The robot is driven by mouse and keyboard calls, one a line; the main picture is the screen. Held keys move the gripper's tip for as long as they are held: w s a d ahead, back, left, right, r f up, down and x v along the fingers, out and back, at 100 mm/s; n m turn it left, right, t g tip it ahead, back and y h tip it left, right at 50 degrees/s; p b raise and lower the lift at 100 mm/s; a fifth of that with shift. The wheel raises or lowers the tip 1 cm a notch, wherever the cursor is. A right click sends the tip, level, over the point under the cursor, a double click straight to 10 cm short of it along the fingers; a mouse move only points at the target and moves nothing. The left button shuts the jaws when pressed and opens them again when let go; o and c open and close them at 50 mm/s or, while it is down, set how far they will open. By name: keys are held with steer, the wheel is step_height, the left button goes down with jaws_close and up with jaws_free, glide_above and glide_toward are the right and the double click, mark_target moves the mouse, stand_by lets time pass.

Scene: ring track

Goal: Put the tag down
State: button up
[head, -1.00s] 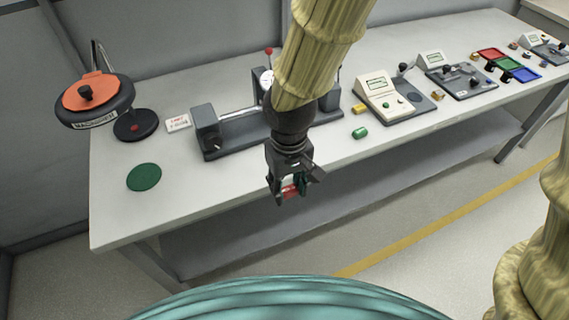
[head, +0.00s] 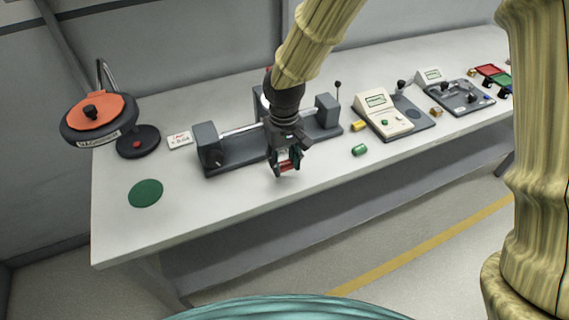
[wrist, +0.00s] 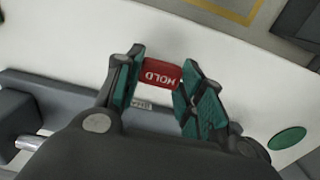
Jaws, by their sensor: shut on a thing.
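My gripper (head: 287,163) is shut on a red tag (head: 286,167) marked HOLD. In the wrist view the tag (wrist: 161,76) sits between the two green-padded fingers (wrist: 160,85), its lettering upside down. In the head view the gripper hangs over the front part of the white bench (head: 240,208), in front of a grey fixture with a horizontal bar (head: 238,131). The tag appears held above the bench top; the exact height is hard to tell.
A green disc (head: 146,193) lies at the bench's left, near an orange-topped round device (head: 95,112) and a small white card (head: 180,140). Yellow (head: 359,126) and green (head: 360,150) cylinders lie right of the gripper, before a cream instrument (head: 381,116).

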mark_target(284, 166)
steer(key=shift+w, duration=0.75)
steer(key=shift+s+f, duration=0.1)
steer(key=shift+f, duration=1.65)
steer(key=shift+f, duration=0.15)
steer(key=o, duration=0.8)
steer(key=shift+o, duration=0.2)
step_height(284, 166, up, 12)
